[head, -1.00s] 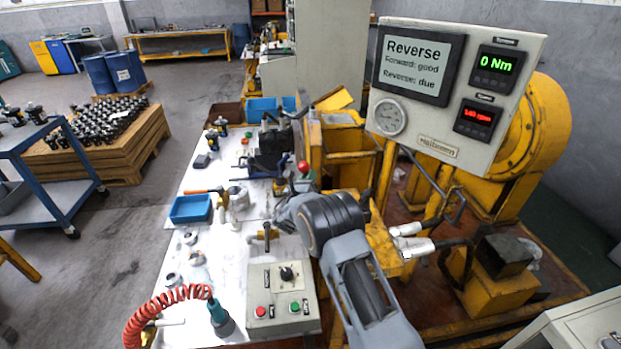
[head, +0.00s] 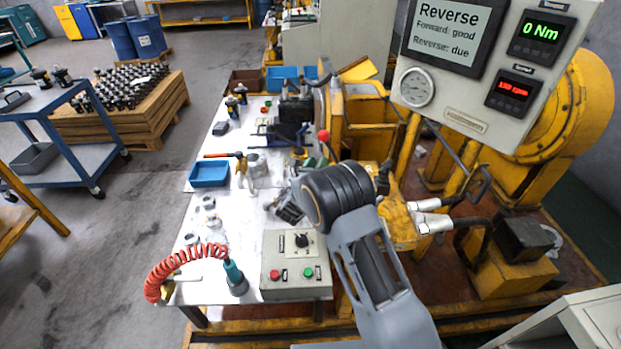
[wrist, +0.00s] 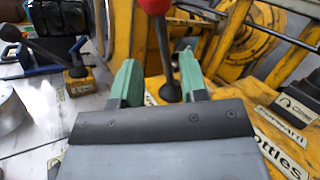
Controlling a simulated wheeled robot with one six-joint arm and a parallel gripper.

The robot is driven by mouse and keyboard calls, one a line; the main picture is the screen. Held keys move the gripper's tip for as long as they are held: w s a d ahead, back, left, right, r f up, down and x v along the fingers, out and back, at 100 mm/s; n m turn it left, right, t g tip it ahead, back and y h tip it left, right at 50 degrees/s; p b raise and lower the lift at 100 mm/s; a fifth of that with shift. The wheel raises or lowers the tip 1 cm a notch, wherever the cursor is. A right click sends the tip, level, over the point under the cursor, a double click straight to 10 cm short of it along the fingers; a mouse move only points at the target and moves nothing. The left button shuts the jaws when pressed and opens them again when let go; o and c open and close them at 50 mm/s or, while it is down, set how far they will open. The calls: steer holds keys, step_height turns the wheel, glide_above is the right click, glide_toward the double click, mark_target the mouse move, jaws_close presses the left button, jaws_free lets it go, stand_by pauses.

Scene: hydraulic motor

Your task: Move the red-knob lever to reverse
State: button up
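The red-knob lever's ball (head: 323,135) stands up beyond my arm in the head view. In the wrist view the red knob (wrist: 155,5) is at the top edge, cut off, on a dark shaft (wrist: 165,50) that runs down to a yellow surface. My gripper (wrist: 158,62) has two green fingers spread apart, and nothing is clamped. The shaft appears in the gap between them, nearer the right finger; whether it is between or beyond the tips is unclear. In the head view my arm hides most of the gripper. The display panel (head: 448,32) reads "Reverse", "Forward: good", "Reverse: due".
A "Forward" label plate (wrist: 290,115) and a "Throttles" label (wrist: 282,150) lie on the right in the wrist view. A control box (head: 297,278) with red and green buttons stands at the table's front. Yellow machine frame (head: 365,115) surrounds the lever's far side.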

steer(key=shift+b+v, duration=0.3)
steer(key=shift+v, duration=2.5)
steer(key=shift+r, duration=0.1)
